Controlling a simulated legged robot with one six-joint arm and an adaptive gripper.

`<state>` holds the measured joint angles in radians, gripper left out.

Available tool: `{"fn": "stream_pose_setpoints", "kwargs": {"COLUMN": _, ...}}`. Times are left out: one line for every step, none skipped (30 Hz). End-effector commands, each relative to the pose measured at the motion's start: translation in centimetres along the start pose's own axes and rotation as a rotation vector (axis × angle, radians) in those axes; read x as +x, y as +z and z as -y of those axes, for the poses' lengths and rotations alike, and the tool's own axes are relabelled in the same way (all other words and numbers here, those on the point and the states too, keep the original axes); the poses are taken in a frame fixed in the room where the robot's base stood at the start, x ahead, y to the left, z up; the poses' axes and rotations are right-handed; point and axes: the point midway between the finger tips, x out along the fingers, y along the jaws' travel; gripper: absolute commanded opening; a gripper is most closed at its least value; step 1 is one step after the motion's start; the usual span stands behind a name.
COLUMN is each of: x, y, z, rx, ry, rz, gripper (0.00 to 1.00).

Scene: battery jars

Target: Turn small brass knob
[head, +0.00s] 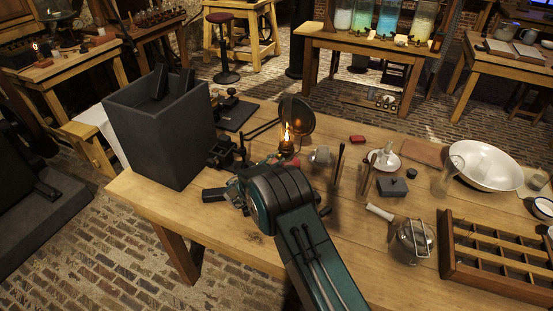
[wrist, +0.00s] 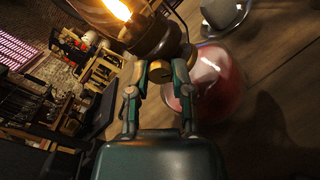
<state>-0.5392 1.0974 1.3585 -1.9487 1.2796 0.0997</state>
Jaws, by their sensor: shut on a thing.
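A lit oil lamp (head: 287,147) stands on the wooden table in the head view, and its flame also shows at the top of the wrist view (wrist: 117,9). In the wrist view a small brass knob (wrist: 160,74) sits below the lamp's dark round body (wrist: 155,36). My gripper (wrist: 160,68) has one finger on each side of the knob and is shut on it. In the head view my arm hides the fingers and the knob.
A tall dark open box (head: 157,130) stands left of the lamp. A round reflector (head: 296,115) is behind the flame. A blurred red object (wrist: 217,87) is close right of my fingers. A white bowl (head: 485,166) and a wooden divided tray (head: 500,255) are at the right.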

Motion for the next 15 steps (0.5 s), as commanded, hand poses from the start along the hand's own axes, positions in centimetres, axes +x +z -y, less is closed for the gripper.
{"fn": "stream_pose_setpoints", "kwargs": {"x": -0.02, "y": -0.12, "z": 0.09, "rx": -0.008, "ry": 0.0, "rz": -0.004, "gripper": 0.0}}
{"fn": "stream_pose_setpoints", "kwargs": {"x": -0.02, "y": -0.13, "z": 0.1, "rx": -0.015, "ry": 0.0, "rz": -0.004, "gripper": 0.0}}
{"fn": "stream_pose_setpoints", "kwargs": {"x": -0.02, "y": -0.14, "z": 0.1, "rx": -0.025, "ry": 0.0, "rz": -0.004, "gripper": 0.0}}
{"fn": "stream_pose_setpoints", "kwargs": {"x": -0.02, "y": -0.14, "z": 0.11, "rx": -0.034, "ry": 0.0, "rz": -0.004, "gripper": 0.0}}
{"fn": "stream_pose_setpoints", "kwargs": {"x": -0.02, "y": -0.14, "z": 0.11, "rx": -0.045, "ry": -0.001, "rz": -0.004, "gripper": 0.0}}
{"fn": "stream_pose_setpoints", "kwargs": {"x": -0.02, "y": -0.15, "z": 0.12, "rx": -0.063, "ry": -0.001, "rz": -0.005, "gripper": 0.0}}
{"fn": "stream_pose_setpoints", "kwargs": {"x": -0.02, "y": -0.15, "z": 0.12, "rx": -0.077, "ry": -0.001, "rz": -0.005, "gripper": 0.0}}
{"fn": "stream_pose_setpoints", "kwargs": {"x": -0.02, "y": -0.16, "z": 0.13, "rx": -0.095, "ry": -0.001, "rz": -0.005, "gripper": 0.0}}
{"fn": "stream_pose_setpoints", "kwargs": {"x": -0.02, "y": -0.17, "z": 0.14, "rx": -0.12, "ry": -0.001, "rz": -0.005, "gripper": 0.0}}
{"fn": "stream_pose_setpoints", "kwargs": {"x": -0.02, "y": -0.17, "z": 0.14, "rx": -0.14, "ry": -0.001, "rz": -0.005, "gripper": 0.0}}
{"fn": "stream_pose_setpoints", "kwargs": {"x": -0.02, "y": -0.18, "z": 0.14, "rx": -0.163, "ry": -0.001, "rz": -0.005, "gripper": 0.0}}
{"fn": "stream_pose_setpoints", "kwargs": {"x": -0.02, "y": -0.18, "z": 0.15, "rx": -0.194, "ry": 0.0, "rz": -0.005, "gripper": 0.0}}
{"fn": "stream_pose_setpoints", "kwargs": {"x": -0.02, "y": -0.19, "z": 0.15, "rx": -0.22, "ry": 0.0, "rz": -0.005, "gripper": 0.0}}
{"fn": "stream_pose_setpoints", "kwargs": {"x": -0.03, "y": -0.19, "z": 0.16, "rx": -0.246, "ry": 0.0, "rz": -0.005, "gripper": 0.0}}
{"fn": "stream_pose_setpoints", "kwargs": {"x": -0.03, "y": -0.2, "z": 0.16, "rx": -0.282, "ry": 0.0, "rz": -0.006, "gripper": 0.0}}
